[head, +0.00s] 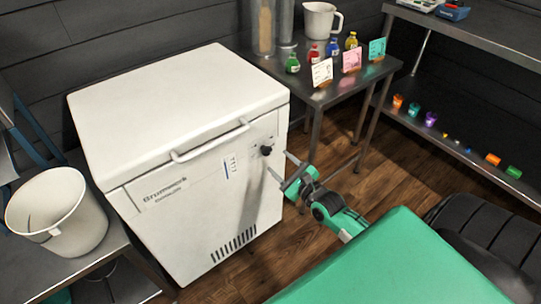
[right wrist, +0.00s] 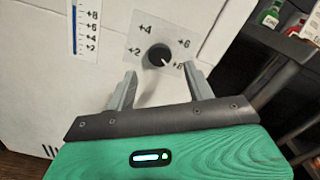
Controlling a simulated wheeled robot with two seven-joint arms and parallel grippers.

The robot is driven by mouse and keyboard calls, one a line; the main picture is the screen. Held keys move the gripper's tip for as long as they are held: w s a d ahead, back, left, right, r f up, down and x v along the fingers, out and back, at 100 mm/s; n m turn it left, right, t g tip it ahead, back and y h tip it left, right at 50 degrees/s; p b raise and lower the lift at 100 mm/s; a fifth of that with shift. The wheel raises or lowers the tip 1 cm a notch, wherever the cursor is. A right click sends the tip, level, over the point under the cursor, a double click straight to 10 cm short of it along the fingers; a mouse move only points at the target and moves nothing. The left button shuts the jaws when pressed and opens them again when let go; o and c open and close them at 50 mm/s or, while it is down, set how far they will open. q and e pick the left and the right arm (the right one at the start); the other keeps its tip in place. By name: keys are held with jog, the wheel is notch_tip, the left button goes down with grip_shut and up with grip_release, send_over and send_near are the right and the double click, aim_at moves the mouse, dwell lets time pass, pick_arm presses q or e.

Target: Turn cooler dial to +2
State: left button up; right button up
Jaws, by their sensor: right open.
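The white cooler (head: 180,110) is a chest with its lid closed. Its black round dial (head: 266,151) is on the upper right of the front face. In the right wrist view the dial (right wrist: 160,55) has labels +2, +4, +6 and +8 around it, and its white mark points to the lower right, toward +8. My right gripper (head: 280,166) is open in front of the dial. In the right wrist view its fingers (right wrist: 163,92) stand apart just below the dial, holding nothing. My left gripper is not in view.
A blue-bar scale (head: 229,166) is left of the dial, and a lid handle (head: 210,141) is above it. A side table (head: 335,88) with bottles, cards and a jug stands right of the cooler. A white bucket (head: 57,213) is at left. Wooden floor shows between.

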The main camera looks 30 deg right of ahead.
aim_at(269, 153)
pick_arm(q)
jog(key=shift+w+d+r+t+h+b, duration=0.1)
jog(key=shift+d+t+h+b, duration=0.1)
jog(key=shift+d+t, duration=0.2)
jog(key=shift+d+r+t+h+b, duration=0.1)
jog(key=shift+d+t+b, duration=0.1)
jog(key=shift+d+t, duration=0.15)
pick_arm(e)
jog(key=shift+w+a, duration=0.2)
jog(key=shift+w, duration=2.65)
jog(key=c, duration=1)
jog(key=shift+o, duration=0.2)
